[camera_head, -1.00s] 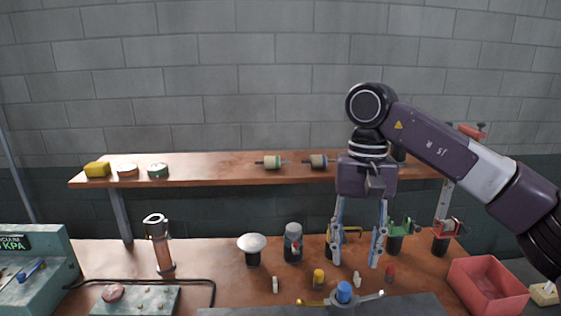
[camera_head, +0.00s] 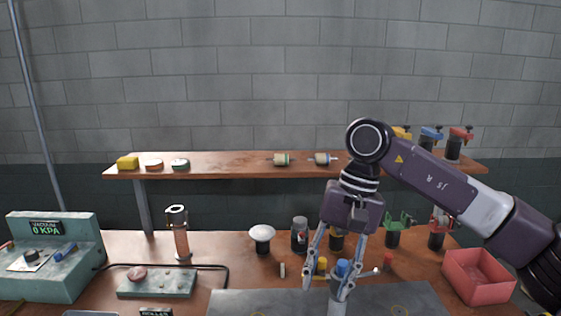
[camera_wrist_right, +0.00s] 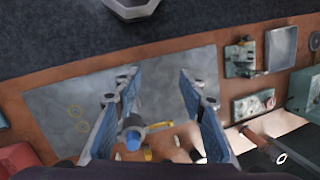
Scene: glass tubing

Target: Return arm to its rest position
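My right arm comes in from the right in the head view. Its gripper (camera_head: 328,282) points down and slightly tilted over the front of the wooden bench (camera_head: 240,280). The right wrist view shows its two blue-padded fingers (camera_wrist_right: 160,88) spread apart with nothing held between them. A blue-capped fixture (camera_head: 342,267) stands at the fingers in the head view and is partly hidden by them. It also shows in the wrist view (camera_wrist_right: 133,140); whether a finger touches it I cannot tell. My left gripper is not in view.
A grey plate (camera_head: 250,302) covers the bench front. A red bin (camera_head: 480,290) stands right, below my forearm. A copper-coloured cylinder (camera_head: 180,240), a white-topped post (camera_head: 262,235) and a vacuum gauge unit (camera_head: 50,260) stand left. A shelf (camera_head: 230,170) runs behind with clamps and spools.

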